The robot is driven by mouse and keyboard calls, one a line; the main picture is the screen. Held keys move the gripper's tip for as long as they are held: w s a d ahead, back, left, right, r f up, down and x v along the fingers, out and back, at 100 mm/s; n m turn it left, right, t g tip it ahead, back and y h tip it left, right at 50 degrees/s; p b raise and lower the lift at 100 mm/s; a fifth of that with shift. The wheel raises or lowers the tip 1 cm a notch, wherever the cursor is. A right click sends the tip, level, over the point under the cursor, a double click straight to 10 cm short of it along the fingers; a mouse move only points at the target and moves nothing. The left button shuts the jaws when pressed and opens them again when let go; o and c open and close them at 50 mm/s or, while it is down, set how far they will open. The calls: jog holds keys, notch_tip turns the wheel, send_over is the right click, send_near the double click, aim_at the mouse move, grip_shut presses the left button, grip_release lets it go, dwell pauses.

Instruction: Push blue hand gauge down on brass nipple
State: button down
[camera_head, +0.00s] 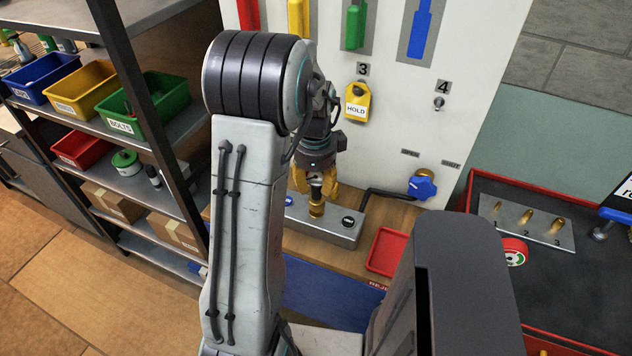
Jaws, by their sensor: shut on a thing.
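My gripper (316,187) points down with its yellow fingers shut on a narrow dark piece with a metallic end, seemingly the hand gauge (316,190). Its blue colour is not visible between the fingers. The brass nipple (317,209) stands upright on a grey block on the bench, directly below the held piece. The held piece meets or nearly meets the nipple's top; I cannot tell how far it is seated.
A blue valve knob (422,186) and a red tray (387,251) are right of the block. Shelves with bins (150,104) stand left.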

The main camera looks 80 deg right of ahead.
jog(key=shift+f+b, duration=0.9)
jog(key=shift+f, duration=0.15)
dwell(0.4)
jog(key=c, duration=0.7)
grip_release()
jog(key=shift+c, duration=0.2)
